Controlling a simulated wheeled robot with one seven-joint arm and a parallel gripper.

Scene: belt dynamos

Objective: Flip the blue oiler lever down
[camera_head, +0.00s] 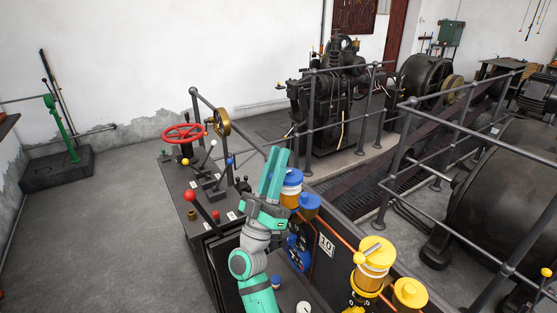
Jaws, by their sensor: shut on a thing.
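The blue oiler (291,177) stands right of centre, with a blue cap over an amber glass body and a blue cup (309,203) beside it. My gripper (275,158) has teal fingers and is directly in front of the oiler's left side, at cap height. It is shut on the blue oiler lever. The fingers hide the lever, so its angle cannot be seen.
A yellow oiler (376,254) with a yellow cup (410,291) stands at lower right. A control desk with a red handwheel (184,133), a red-knobbed lever (197,203) and other levers lies left of my arm. Grey railings (396,168) fence machines behind. Open floor lies left.

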